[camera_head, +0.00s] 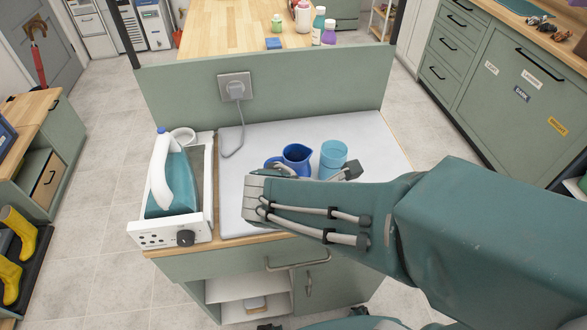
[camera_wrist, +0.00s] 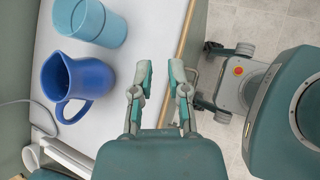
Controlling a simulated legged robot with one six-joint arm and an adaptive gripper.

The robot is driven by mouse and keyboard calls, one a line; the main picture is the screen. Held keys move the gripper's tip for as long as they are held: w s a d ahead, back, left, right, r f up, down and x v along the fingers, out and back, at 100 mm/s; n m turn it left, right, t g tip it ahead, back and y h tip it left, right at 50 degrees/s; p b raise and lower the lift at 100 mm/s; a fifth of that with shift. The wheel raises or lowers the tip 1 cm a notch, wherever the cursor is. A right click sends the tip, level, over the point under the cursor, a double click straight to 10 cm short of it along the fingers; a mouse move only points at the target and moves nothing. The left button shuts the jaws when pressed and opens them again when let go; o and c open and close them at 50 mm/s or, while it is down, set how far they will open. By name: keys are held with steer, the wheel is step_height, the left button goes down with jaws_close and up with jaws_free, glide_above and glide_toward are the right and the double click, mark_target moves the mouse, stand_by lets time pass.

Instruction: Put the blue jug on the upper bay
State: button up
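The blue jug (camera_head: 297,155) stands upright on the white counter top, partly hidden by my arm in the head view. In the wrist view the jug (camera_wrist: 88,80) is to the left of my gripper (camera_wrist: 161,72), its handle towards the lower side. The gripper is open and empty; its two fingers are apart and do not touch the jug. Below the counter, at the front, is an open shelf unit with an upper bay (camera_head: 245,289) and a lower space holding a small pale item. The inside of the bays is only partly seen.
A light blue cup (camera_head: 333,155) stands close beside the jug, also in the wrist view (camera_wrist: 92,22). An iron-like appliance (camera_head: 172,180) in a white tray fills the counter's left end. A cord runs from a wall socket (camera_head: 235,87). A cabinet handle (camera_head: 298,262) sticks out in front.

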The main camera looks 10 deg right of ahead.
steer(key=w+a+n+t, duration=0.1)
steer(key=a+n, duration=0.1)
steer(key=n, duration=0.1)
steer(key=w+a+f+n+t, duration=0.1)
steer(key=a+n, duration=0.1)
steer(key=n, duration=0.1)
steer(key=w+a+n+t, duration=0.1)
steer(key=a+n+t, duration=0.1)
steer(key=n, duration=0.1)
steer(key=shift+w+f+h, duration=0.3)
steer(key=shift+h, duration=0.1)
steer(key=a+n+t, duration=0.1)
steer(key=a+n, duration=0.1)
steer(key=n, duration=0.1)
steer(key=w+a+f+n+t+y, duration=0.1)
steer(key=a+n, duration=0.2)
steer(key=a+f+n+t+y, duration=0.1)
steer(key=a+n+t, duration=0.1)
steer(key=a+n, duration=0.1)
steer(key=shift+w+a, duration=0.2)
steer(key=shift+w, duration=0.15)
steer(key=x, duration=0.4)
steer(key=shift+w+d, duration=0.2)
steer(key=shift+w, duration=0.05)
steer(key=shift+x, duration=3.05)
steer(key=shift+a, duration=0.2)
jaws_close()
